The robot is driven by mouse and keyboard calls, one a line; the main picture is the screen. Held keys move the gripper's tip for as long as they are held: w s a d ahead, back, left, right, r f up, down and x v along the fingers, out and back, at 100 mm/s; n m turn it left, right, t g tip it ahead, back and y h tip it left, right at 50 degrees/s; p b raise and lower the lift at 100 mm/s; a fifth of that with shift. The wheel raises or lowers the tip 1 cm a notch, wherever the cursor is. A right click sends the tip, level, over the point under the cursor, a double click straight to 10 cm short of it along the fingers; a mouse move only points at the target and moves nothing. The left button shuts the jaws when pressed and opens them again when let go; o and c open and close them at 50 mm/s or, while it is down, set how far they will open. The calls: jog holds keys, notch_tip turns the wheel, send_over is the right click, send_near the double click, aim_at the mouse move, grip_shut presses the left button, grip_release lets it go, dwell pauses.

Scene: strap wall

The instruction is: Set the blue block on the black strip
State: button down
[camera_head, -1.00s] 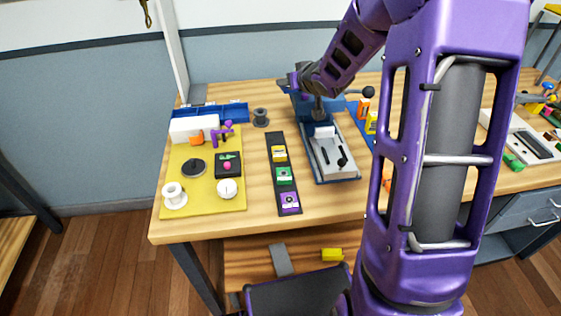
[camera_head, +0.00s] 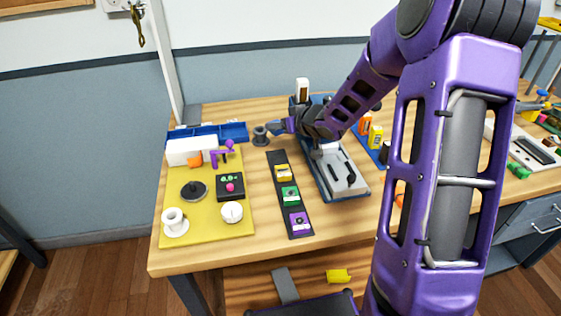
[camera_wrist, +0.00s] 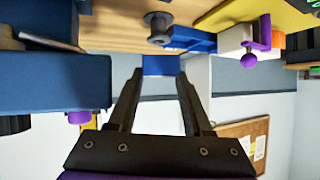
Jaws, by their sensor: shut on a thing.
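My gripper (camera_wrist: 159,78) is shut on a blue block (camera_wrist: 160,65), which shows between the fingertips in the wrist view. In the head view my gripper (camera_head: 285,127) is over the back of the table, just right of a grey spool, and the block is hard to make out there. The black strip (camera_head: 277,158) lies on the table in front of the gripper. It carries a yellow block (camera_head: 283,173), a green block (camera_head: 290,196) and a purple block (camera_head: 299,222) in a row. Its far end, nearest the gripper, shows bare black.
The grey spool (camera_head: 260,136) stands close to the gripper. A yellow mat (camera_head: 205,215) with several items lies left of the strip, with a blue tray (camera_head: 235,131) behind it. A blue-and-grey fixture (camera_head: 345,195) stands close on the right, under my arm.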

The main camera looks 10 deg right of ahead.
aim_at(280, 158)
notch_tip(280, 158, down, 9)
jog(key=shift+f+b, duration=0.1)
jog(key=shift+b, duration=1.05)
jog(key=shift+f, duration=0.1)
jog(key=shift+c, duration=1.6)
grip_release()
jog(key=shift+r, duration=0.2)
jog(key=p+v, duration=0.2)
jog(key=v, duration=1)
jog(key=shift+f, duration=0.15)
jog(key=shift+d, duration=0.1)
